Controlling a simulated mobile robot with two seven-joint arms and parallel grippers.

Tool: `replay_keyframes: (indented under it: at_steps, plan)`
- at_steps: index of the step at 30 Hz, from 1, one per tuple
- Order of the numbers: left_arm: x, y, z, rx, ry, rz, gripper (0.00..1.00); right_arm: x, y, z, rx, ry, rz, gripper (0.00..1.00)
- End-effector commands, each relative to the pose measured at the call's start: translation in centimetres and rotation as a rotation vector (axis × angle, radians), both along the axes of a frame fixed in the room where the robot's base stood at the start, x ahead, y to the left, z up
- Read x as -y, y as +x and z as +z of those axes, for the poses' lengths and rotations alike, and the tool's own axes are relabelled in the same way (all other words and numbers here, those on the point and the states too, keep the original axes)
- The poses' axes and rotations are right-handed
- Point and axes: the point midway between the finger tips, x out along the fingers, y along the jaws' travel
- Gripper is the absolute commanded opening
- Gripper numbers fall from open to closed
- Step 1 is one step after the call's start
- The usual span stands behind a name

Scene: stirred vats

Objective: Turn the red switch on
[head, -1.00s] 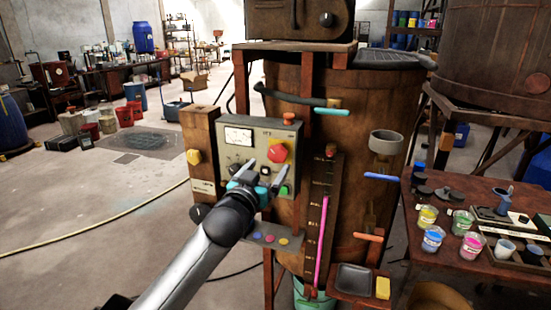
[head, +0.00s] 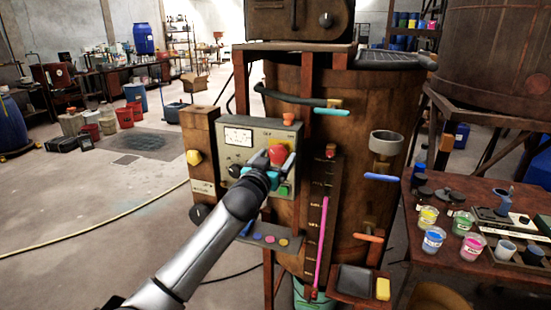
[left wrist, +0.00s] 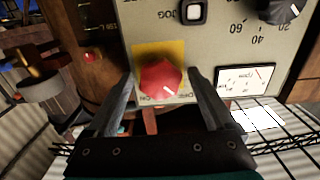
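The red switch (head: 278,154) is a round red knob on the panel of a grey-beige control box (head: 232,152) on the front of the rusty vat. In the left wrist view the red switch (left wrist: 160,79) sits on a yellow plate (left wrist: 172,50) and has a white pointer mark. My left gripper (head: 276,156) is in front of the box at the red switch. Its two fingers stand apart on either side of the knob in the left wrist view, with gaps showing between fingers and knob. My right gripper is in neither view.
A dial gauge (head: 238,136) and dark knobs share the panel, with a green button (head: 285,190) below. A yellow knob (head: 194,157) is on the post at left. A table (head: 440,262) with paint jars stands at right. The floor at left is open.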

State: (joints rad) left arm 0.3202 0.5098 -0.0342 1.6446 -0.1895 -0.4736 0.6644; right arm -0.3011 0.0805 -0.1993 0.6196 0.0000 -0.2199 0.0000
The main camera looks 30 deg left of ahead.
Motion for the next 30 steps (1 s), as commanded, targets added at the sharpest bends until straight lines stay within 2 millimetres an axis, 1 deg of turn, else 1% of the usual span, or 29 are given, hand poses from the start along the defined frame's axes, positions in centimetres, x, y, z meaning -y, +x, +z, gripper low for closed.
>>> replay_keyframes:
  at_steps: [1,2,21,30]
  plan:
    - [0.0,-0.01,-0.01,0.0,0.0,0.0,0.81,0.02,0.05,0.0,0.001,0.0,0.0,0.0]
    - [0.0,-0.02,-0.01,0.0,0.0,0.0,0.77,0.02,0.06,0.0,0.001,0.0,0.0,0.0]
    - [0.03,-0.02,-0.03,0.0,0.0,0.0,0.06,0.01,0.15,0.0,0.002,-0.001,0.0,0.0]
    - [0.02,-0.04,0.01,-0.01,0.037,-0.001,0.06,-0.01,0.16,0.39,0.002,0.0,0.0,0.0]
